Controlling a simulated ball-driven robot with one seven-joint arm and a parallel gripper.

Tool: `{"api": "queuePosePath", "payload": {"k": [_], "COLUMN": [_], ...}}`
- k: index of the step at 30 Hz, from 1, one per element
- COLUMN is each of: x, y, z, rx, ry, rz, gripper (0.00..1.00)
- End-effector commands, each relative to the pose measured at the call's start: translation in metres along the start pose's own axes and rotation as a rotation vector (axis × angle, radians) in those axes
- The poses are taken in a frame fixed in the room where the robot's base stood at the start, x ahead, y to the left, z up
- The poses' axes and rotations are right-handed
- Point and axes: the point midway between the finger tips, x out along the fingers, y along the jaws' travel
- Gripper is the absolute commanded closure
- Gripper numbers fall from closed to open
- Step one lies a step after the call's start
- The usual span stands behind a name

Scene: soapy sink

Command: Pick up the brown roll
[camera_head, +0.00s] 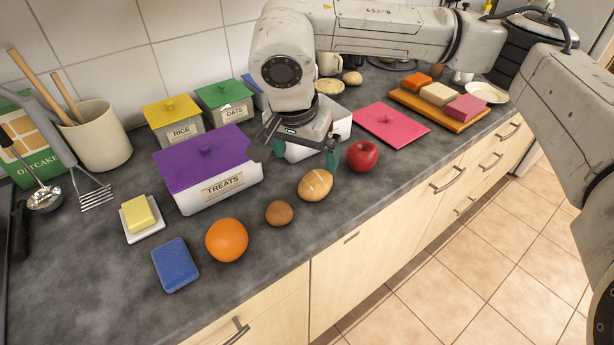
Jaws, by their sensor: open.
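The brown roll (316,185), oval with pale score marks on top, lies on the grey worktop near its front edge. It sits between a small round brown item (279,213) and a red apple (362,156). My gripper (300,150) points down behind the roll, above or in front of a white box (342,122). Its jaws are apart with nothing visible between them. It appears apart from the roll; its exact height is unclear.
An orange (227,240), blue sponge (175,265) and butter dish (143,218) lie to the left. The purple-lidded TREATS box (222,188) stands behind. A pink lid (391,124) and wooden board (440,108) lie right. The worktop edge runs close in front of the roll.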

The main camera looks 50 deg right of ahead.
Motion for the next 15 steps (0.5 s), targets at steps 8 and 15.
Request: {"api": "queuePosePath", "payload": {"k": [8,15], "x": [0.040,0.055], "y": [0.001,0.003], "z": [0.001,0.000], "rx": [0.001,0.001], "ry": [-0.004,-0.004], "rz": [0.000,0.000], "gripper": [0.01,0.01]}}
